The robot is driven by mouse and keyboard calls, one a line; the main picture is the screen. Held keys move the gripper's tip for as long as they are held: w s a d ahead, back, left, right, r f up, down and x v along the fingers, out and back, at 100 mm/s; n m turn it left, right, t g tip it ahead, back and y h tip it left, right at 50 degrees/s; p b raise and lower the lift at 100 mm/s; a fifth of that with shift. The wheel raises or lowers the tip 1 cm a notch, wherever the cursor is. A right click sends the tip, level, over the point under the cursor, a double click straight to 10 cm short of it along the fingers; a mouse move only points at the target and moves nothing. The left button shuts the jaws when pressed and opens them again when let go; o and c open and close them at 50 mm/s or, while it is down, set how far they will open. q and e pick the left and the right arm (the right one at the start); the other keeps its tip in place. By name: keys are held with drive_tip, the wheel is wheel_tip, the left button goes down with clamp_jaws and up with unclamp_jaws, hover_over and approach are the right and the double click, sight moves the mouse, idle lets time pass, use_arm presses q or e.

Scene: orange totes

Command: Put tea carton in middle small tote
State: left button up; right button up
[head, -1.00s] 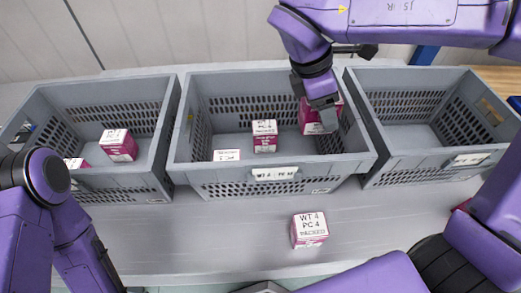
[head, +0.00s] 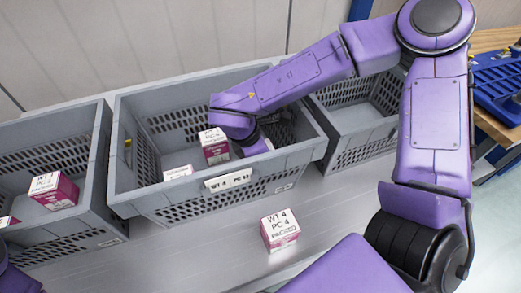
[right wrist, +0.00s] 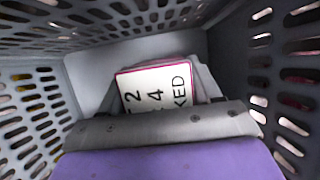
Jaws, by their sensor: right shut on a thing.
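The middle small tote (head: 122,165) is grey with slotted walls and a white label on its front. My right gripper is inside it; in the head view my arm mostly hides the jaws. In the right wrist view the right gripper (right wrist: 162,92) is shut on a tea carton (right wrist: 157,85) with a white printed top and pink edges, low between the tote walls. I cannot tell whether the carton touches the floor. My left gripper is out of view.
A loose carton (head: 280,232) stands on the grey table (head: 190,245) in front of the middle tote. The left tote (head: 98,165) holds a carton (head: 55,192) and part of another. The right tote (head: 345,150) is partly behind my arm. A blue rack (head: 495,85) is far right.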

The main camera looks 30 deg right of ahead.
drive_tip(key=shift+f, duration=0.9)
drive_tip(key=o, duration=1.2)
drive_tip(key=shift+r, duration=0.35)
drive_tip(key=b+v, duration=0.1)
drive_tip(key=v, duration=1)
drive_tip(key=shift+a+r, duration=0.25)
drive_tip(key=shift+a, duration=0.1)
